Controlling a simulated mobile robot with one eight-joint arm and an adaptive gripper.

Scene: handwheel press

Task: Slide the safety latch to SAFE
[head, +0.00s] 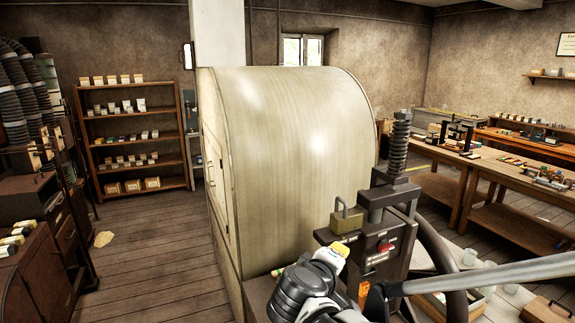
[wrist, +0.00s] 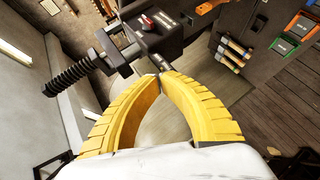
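The dark press (head: 388,215) stands right of centre in the head view, with a vertical spring (head: 398,145) on top. Its front box carries a red control (head: 385,247) and small label plates. In the wrist view the box (wrist: 158,32) with its red control (wrist: 147,22) is beyond my fingers, and the spring (wrist: 70,82) points left. My yellow gripper (wrist: 160,76) has its fingertips together beside a dark bar (wrist: 177,76) at the box; contact is unclear.
A large pale rounded cabinet (head: 300,145) stands left of the press. A dark handwheel (head: 437,255) is at the press's right side, partly behind my arm. A brass-coloured block (head: 347,221) sits on the press's left. Workbenches (head: 500,168) stand at right; open floor (head: 150,260) lies left.

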